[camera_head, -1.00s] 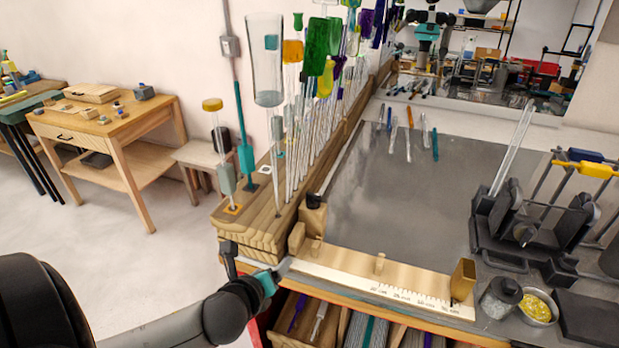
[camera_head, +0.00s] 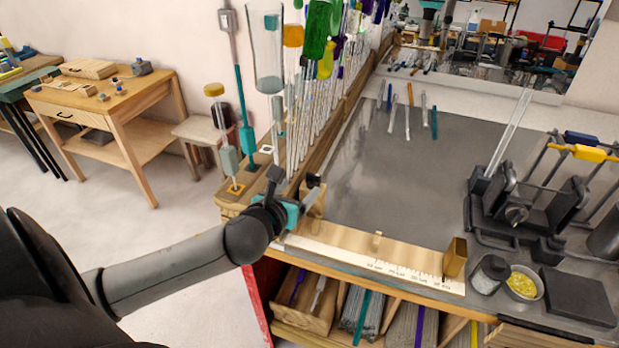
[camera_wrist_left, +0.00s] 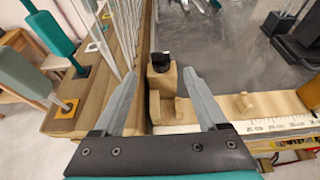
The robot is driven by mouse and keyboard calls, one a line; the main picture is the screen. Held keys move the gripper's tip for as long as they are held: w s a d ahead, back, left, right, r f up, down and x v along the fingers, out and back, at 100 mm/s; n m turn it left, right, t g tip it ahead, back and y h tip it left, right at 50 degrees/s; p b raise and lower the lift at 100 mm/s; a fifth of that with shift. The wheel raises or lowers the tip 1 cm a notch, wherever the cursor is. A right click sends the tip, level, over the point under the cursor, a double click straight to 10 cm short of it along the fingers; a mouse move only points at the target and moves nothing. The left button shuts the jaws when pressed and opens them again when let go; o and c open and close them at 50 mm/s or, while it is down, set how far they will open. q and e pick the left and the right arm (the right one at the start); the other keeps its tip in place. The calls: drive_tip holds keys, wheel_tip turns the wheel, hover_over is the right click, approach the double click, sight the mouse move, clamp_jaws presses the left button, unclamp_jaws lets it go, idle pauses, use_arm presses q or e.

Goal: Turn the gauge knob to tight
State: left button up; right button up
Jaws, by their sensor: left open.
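The gauge is a pale wooden strip with a printed ruler (camera_head: 370,257) along the front edge of the bench. At its left end stands a wooden block (camera_wrist_left: 160,86) with a small black knob (camera_wrist_left: 160,61) on top. The knob also shows in the head view (camera_head: 313,180). My left gripper (camera_head: 296,184) is open at that end of the gauge. In the left wrist view its fingers (camera_wrist_left: 160,82) stand either side of the block, with the knob between and beyond the tips. I cannot tell if a finger touches the block. My right gripper is not in view.
A wooden rack of upright glass and coloured rods (camera_head: 235,205) stands close left of the gripper. A small wooden peg (camera_wrist_left: 243,103) and a brass block (camera_head: 455,257) sit along the gauge. The grey bench top (camera_head: 400,180) behind is mostly clear.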

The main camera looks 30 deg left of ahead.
sight(312, 176)
use_arm(q)
drive_tip(key=shift+x, duration=4.2)
drive_tip(key=shift+s, duration=0.1)
drive_tip(key=shift+c, duration=0.2)
clamp_jaws()
